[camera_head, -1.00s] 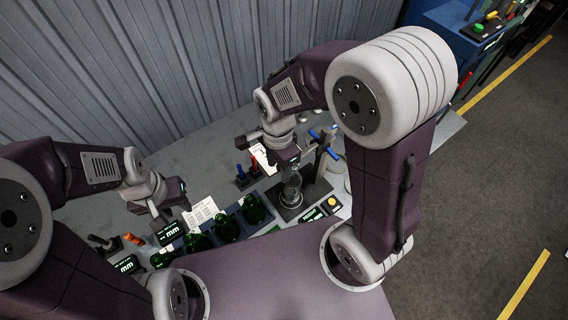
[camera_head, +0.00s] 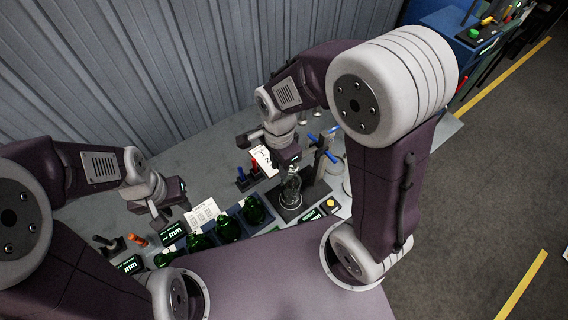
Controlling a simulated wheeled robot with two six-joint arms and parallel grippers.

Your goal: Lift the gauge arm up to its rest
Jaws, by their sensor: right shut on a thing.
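The gauge stand (camera_head: 321,157) is a dark post with blue handles, rising at the right of a black base (camera_head: 312,196). A clear glass bottle (camera_head: 290,191) stands upright on that base. My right gripper (camera_head: 289,166) is just above the bottle's mouth and left of the post, shut on what appears to be the gauge arm. The arm itself is mostly hidden behind the jaws, and its contact with the bottle cannot be seen. My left gripper (camera_head: 166,212) hangs over the bench's left part; its fingertips are too small to read.
Several green bottles (camera_head: 228,229) stand in a dark rack in front. White cards (camera_head: 202,214), a red lever (camera_head: 254,165), a blue lever (camera_head: 241,175) and a yellow-button panel (camera_head: 329,204) are nearby. A corrugated wall (camera_head: 130,75) bounds the back.

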